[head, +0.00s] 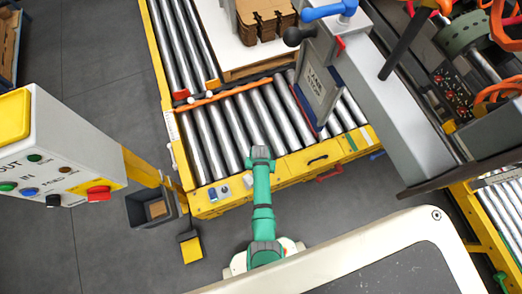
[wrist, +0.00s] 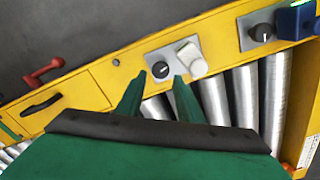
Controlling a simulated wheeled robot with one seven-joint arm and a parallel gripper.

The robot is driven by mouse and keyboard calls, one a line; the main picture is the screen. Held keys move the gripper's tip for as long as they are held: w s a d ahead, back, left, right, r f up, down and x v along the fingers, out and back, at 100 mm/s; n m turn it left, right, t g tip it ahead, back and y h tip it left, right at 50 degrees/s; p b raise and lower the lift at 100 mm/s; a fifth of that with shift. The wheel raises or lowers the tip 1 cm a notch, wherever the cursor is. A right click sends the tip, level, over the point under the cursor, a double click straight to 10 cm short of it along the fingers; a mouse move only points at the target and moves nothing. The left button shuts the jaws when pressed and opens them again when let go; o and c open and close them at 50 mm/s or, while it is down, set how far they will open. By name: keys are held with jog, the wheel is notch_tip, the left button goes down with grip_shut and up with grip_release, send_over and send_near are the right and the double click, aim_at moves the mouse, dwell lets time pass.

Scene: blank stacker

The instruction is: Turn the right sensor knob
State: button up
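In the wrist view, a small black knob (wrist: 160,70) with a pale mark sits on a grey plate on the yellow conveyor rail. A white sensor block (wrist: 192,58) stands beside it on the same plate. My gripper (wrist: 160,77) is open, its two green fingers apart, with the knob showing between their tips. I cannot tell whether they touch it. Another black knob (wrist: 262,32) sits on a second plate beside a blue sensor (wrist: 293,19). In the head view, the white sensor (head: 248,181) and blue sensor (head: 212,194) show; my arm hides the knob near the white one.
Metal rollers (head: 231,124) run behind the yellow rail. A grey upright plate (head: 319,91) stands over them to the right. A control box (head: 55,160) with coloured buttons stands at left, above a dark bin (head: 143,209). A red handle (wrist: 45,72) juts from the rail's outer side.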

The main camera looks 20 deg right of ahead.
notch_tip(320, 180, up, 6)
jog(key=shift+r, duration=0.25)
dwell(0.5)
jog(key=s+a+r+n+t+h, duration=0.1)
jog(key=s+a+r+t, duration=0.2)
jog(key=s, duration=0.3)
jog(key=s+a+r+n+t, duration=0.2)
jog(key=s+t, duration=0.2)
jog(key=s, duration=0.1)
jog(key=s+a+r+n+t, duration=0.1)
jog(key=s+a+r+t, duration=0.1)
jog(key=r, duration=0.9)
jog(key=s+a+r+t, duration=0.2)
jog(key=s+r, duration=0.3)
jog(key=r, duration=0.6)
jog(key=s+a+r+n+t+y, duration=0.1)
jog(key=s+a+r+t, duration=0.1)
jog(key=r, duration=0.9)
jog(key=shift+s+a+r+n+t, duration=0.35)
jog(key=shift+s+t, duration=0.3)
jog(key=shift+t, duration=0.55)
